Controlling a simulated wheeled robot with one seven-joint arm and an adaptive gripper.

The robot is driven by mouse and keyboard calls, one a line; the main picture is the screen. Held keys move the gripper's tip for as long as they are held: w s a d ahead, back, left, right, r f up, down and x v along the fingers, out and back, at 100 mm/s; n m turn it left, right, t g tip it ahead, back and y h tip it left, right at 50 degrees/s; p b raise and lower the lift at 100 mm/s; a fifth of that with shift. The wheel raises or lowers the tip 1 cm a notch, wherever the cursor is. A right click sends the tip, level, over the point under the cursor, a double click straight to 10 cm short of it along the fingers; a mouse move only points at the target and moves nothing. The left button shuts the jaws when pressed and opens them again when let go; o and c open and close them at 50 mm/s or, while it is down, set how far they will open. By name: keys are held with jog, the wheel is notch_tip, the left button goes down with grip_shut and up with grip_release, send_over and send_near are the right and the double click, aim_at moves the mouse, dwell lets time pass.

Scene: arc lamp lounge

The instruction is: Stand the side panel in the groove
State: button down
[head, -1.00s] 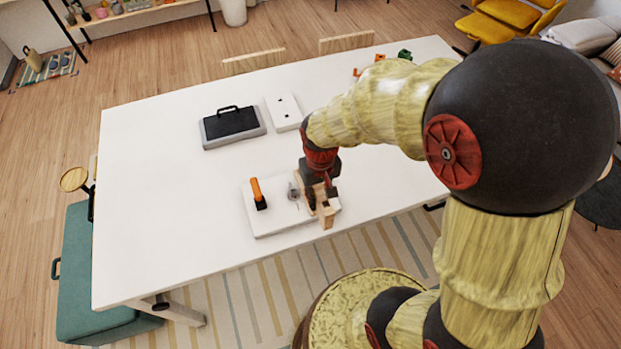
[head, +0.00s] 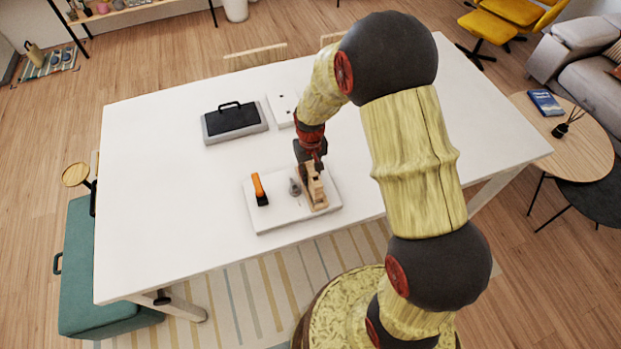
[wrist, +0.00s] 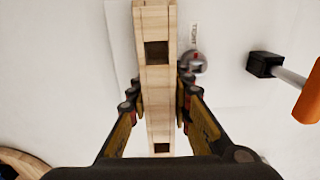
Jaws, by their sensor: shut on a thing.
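The side panel (head: 315,190) is a pale wooden piece at the right part of a white board (head: 267,217) on the table. In the wrist view the side panel (wrist: 155,85) runs as a long narrow strip with dark square openings, its narrow edge towards me. My gripper (head: 308,163) is above it, and in the wrist view the fingers (wrist: 156,95) are shut on its two sides. The panel hides what lies beneath it, so the groove does not show, and I cannot tell whether the panel is in it.
A grey-black case (head: 233,122) and a white plate with dark holes (head: 283,108) lie farther back. The table's left side is clear.

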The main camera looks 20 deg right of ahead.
jog(key=shift+s+f, duration=0.2)
jog(key=shift+f, duration=1.05)
jog(key=shift+s+f, duration=0.15)
jog(key=c, duration=1.6)
grip_release()
jog(key=shift+f, duration=0.2)
jog(key=shift+w+r, duration=0.2)
jog(key=shift+r, duration=0.05)
